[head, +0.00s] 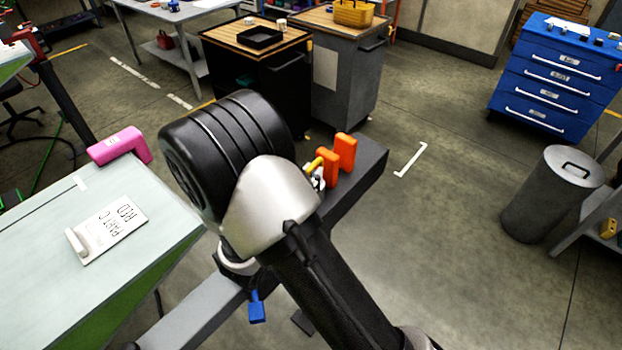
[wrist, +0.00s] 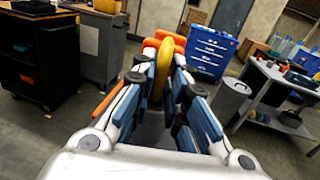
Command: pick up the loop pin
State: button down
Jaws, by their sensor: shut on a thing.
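The loop pin, seen as a yellow rounded piece (wrist: 161,70), stands between the blue-padded fingers of my gripper (wrist: 160,88) in the wrist view. My gripper is shut on it. In the head view my arm hides most of the gripper, and a small yellow bit of the pin (head: 315,164) shows beside two upright orange pieces (head: 345,152) on the grey beam. The orange also shows just behind the pin in the wrist view. I cannot tell whether the pin is still seated in the beam or clear of it.
The grey beam (head: 362,180) runs beneath my arm, with a blue piece (head: 257,307) hanging at its near side. A pale table (head: 150,215) at left holds a pink tool (head: 120,146) and a lettered plate (head: 108,228). The floor right of the beam is open up to a grey bin (head: 548,200).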

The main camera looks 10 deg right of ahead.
notch_tip(320, 180, up, 20)
jog(key=p, duration=0.6)
jog(key=shift+f, duration=0.15)
dwell(0.4)
